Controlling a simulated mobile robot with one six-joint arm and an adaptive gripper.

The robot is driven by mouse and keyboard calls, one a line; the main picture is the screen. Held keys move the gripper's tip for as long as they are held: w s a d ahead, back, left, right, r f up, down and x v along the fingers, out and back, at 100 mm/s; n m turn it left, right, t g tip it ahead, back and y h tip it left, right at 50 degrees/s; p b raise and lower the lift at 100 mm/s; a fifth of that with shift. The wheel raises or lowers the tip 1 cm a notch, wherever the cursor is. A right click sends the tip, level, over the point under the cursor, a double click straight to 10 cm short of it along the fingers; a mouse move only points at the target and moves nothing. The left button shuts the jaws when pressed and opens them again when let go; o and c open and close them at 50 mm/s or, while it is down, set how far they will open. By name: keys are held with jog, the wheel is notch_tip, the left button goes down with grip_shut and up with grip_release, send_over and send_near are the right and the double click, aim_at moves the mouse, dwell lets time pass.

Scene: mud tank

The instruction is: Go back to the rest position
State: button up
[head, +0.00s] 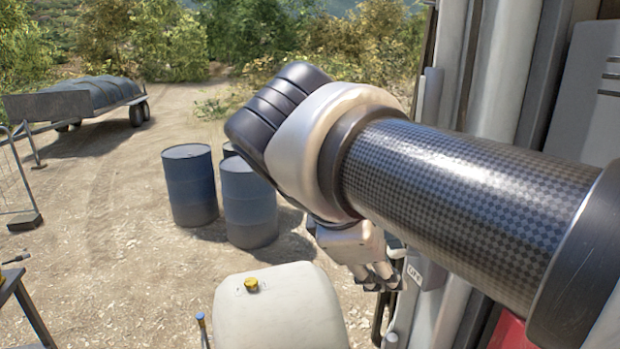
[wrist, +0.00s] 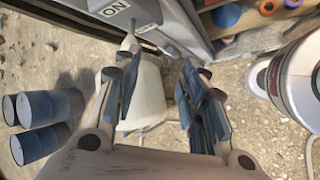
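My gripper (head: 376,281) hangs below my bent wrist in the head view, beside a grey panel with a small white label (head: 413,273). In the wrist view my gripper (wrist: 158,80) has its fingers spread apart, with a clear gap and nothing held between them. A panel with an "ON" label (wrist: 115,11) lies beyond the fingertips at the top. A small pale pointed part (wrist: 130,43) sits just below the panel near the left finger; I cannot tell whether it touches the finger.
A white tank (head: 280,310) with a yellow cap stands below my arm. Blue barrels (head: 190,185) stand on the dirt to the left. A trailer (head: 75,100) is farther back. Tall grey machine panels (head: 490,80) stand close on the right. The dirt at left centre is open.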

jog(key=s+d+f+m+y+b, duration=0.1)
jog(key=s+f+m+b, duration=0.3)
jog(key=f, duration=1)
jog(key=s+d+f+m+y+b, duration=0.1)
jog(key=s+f+m+b, duration=0.4)
jog(key=f+b, duration=0.6)
jog(key=s+d+f+m+y+b, duration=0.2)
jog(key=s+f+m+b, duration=0.3)
jog(key=f, duration=1.2)
jog(key=m+y+b, duration=0.1)
jog(key=b, duration=0.2)
jog(key=shift+s, duration=0.25)
jog(key=shift+d, duration=0.1)
